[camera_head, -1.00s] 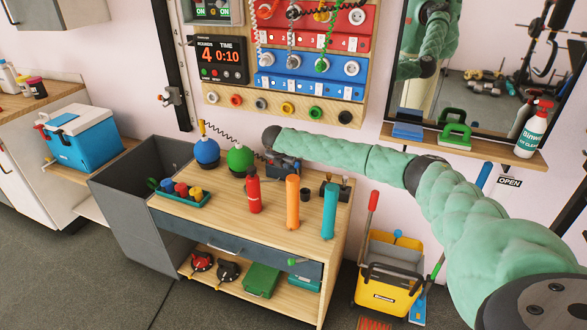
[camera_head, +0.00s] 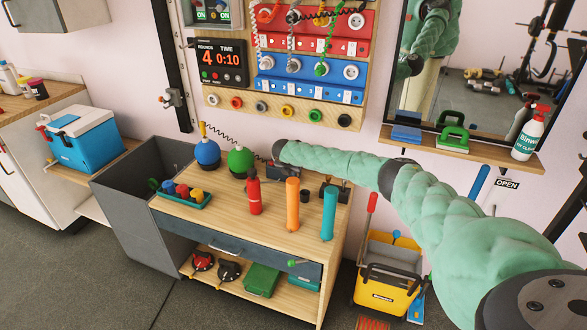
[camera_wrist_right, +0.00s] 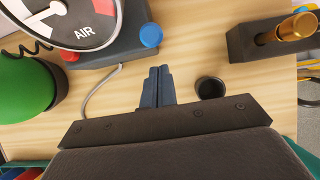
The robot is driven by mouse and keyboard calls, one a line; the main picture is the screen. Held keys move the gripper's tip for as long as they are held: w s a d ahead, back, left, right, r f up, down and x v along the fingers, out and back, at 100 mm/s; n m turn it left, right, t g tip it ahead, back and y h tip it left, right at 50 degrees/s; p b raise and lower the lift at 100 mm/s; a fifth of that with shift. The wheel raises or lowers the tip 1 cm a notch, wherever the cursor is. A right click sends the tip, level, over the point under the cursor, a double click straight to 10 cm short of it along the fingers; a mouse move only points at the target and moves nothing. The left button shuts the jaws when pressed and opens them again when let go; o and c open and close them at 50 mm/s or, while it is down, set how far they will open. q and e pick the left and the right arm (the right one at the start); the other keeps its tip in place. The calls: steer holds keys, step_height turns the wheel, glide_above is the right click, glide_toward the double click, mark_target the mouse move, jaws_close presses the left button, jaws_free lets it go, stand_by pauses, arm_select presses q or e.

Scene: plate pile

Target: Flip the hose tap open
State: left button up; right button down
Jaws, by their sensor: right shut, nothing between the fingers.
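A small metal fitting that looks like a tap (camera_head: 172,98) is on the wall beside the tall black post, left of the scoreboard. It is too small to tell how its lever stands. My right arm reaches in from the right, and its wrist hangs over the back of the wooden cart. My right gripper (camera_wrist_right: 157,88) is shut and empty, pointing down above the cart top, far to the right of the fitting. In the wrist view an AIR gauge (camera_wrist_right: 85,32) is ahead to the left, and a brass-topped piece (camera_wrist_right: 298,26) sits in a black block to the right.
The cart top (camera_head: 270,222) holds blue and green balls, a tray (camera_head: 185,203), a red bottle (camera_head: 254,190), and orange (camera_head: 292,203) and teal (camera_head: 329,213) cylinders. A grey bin (camera_head: 140,215) stands left of the cart. A yellow bucket (camera_head: 385,298) is at the right.

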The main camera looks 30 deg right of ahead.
arm_select(q)
steer(key=shift+w+f, duration=0.1)
steer(key=shift+f, duration=0.85)
arm_select(e)
steer(key=shift+w+d+r, duration=0.2)
steer(key=shift+w+d, duration=0.3)
steer(key=shift+d, duration=0.1)
arm_select(q)
step_height(320, 180, up, 10)
steer(key=s+b, duration=0.1)
steer(key=b, duration=0.1)
steer(key=shift+s+a+f, duration=0.15)
steer(key=shift+s, duration=0.25)
arm_select(e)
steer(key=shift+w+d+r+g+y, duration=0.4)
steer(key=shift+w+d+r, duration=0.2)
steer(key=shift+d, duration=0.1)
steer(key=shift+r, duration=0.1)
